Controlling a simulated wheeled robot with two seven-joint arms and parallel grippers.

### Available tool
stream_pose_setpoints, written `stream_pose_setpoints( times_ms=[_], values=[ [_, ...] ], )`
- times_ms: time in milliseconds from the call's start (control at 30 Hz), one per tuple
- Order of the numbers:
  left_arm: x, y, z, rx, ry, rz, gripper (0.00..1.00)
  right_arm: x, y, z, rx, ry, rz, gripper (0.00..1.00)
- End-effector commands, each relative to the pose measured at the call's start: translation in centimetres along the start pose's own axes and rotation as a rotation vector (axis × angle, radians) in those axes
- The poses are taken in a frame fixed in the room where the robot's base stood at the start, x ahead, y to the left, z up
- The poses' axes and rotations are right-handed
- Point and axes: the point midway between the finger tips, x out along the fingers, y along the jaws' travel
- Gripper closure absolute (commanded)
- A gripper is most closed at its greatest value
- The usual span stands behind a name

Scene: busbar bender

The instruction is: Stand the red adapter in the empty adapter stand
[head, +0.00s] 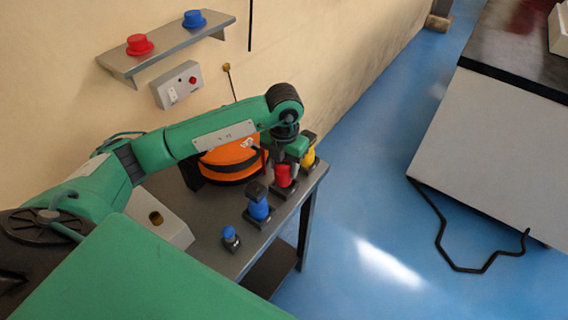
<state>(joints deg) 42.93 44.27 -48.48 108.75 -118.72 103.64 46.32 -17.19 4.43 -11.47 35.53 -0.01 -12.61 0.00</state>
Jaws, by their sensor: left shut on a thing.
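The red adapter (284,176) is upright near the right end of the grey bench (212,250). My left gripper (284,160) reaches down from above and is shut on its top. A dark stand base (283,192) shows directly below the red adapter. I cannot tell whether the adapter rests in it or is just above it. A blue adapter (260,209) stands in a dark stand to the front left, and a yellow adapter (309,157) stands in another behind right. My right gripper is not in view.
An orange round machine (228,162) sits behind my left arm. A small blue-topped piece (230,234) stands near the bench's front edge. A wall shelf (178,45) holds red and blue pieces above a grey switch box (177,86). Blue floor lies to the right.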

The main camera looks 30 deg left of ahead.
Motion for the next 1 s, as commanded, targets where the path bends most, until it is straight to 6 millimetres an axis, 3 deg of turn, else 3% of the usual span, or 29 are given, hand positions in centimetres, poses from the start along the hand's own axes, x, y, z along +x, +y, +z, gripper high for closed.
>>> stream_pose_setpoints(
  times_ms=[167, 1000],
  values=[
    [0.0, 0.0, 0.1, -0.082, 0.012, -0.017, 0.86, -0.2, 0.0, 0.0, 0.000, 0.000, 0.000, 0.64],
    [1.4, 0.0, 0.1, -0.080, 0.010, -0.016, 0.86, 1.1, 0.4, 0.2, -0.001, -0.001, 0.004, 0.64]
  ],
)
